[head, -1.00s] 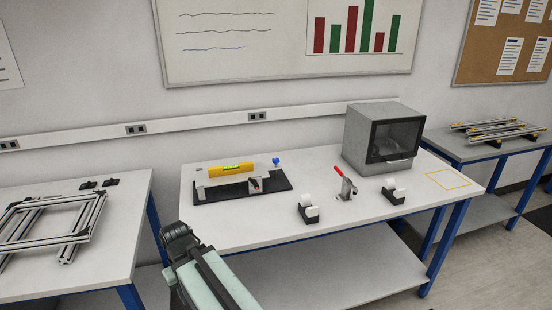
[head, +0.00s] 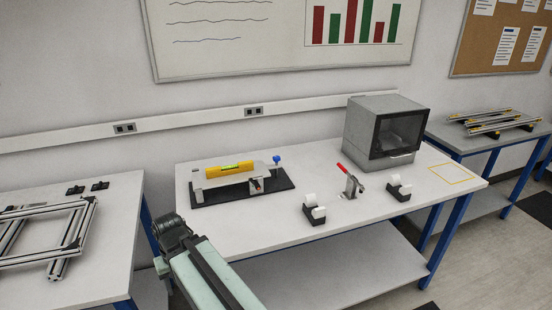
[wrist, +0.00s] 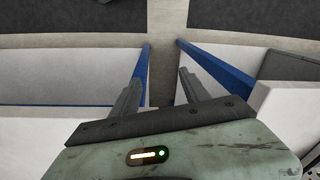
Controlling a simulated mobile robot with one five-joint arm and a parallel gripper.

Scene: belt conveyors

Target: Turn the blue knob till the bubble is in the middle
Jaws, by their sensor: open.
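The blue knob (head: 276,159) stands at the right end of a levelling fixture with a black base (head: 238,197) on the white table, in the head view. A yellow spirit level (head: 215,172) lies on the fixture's grey bar, with a green vial (head: 237,165). The bubble is too small to place. My arm shows at the lower left of the head view, in front of the table and well short of the knob. My gripper (wrist: 158,82) is open and empty in the wrist view, its two fingers apart. The knob does not show in the wrist view.
Two tape dispensers (head: 314,212) and a red-handled clamp (head: 351,185) stand right of the fixture. A grey box-shaped machine (head: 385,130) stands behind them. A left table (head: 110,215) holds an aluminium frame (head: 45,240). A gap separates the two tables.

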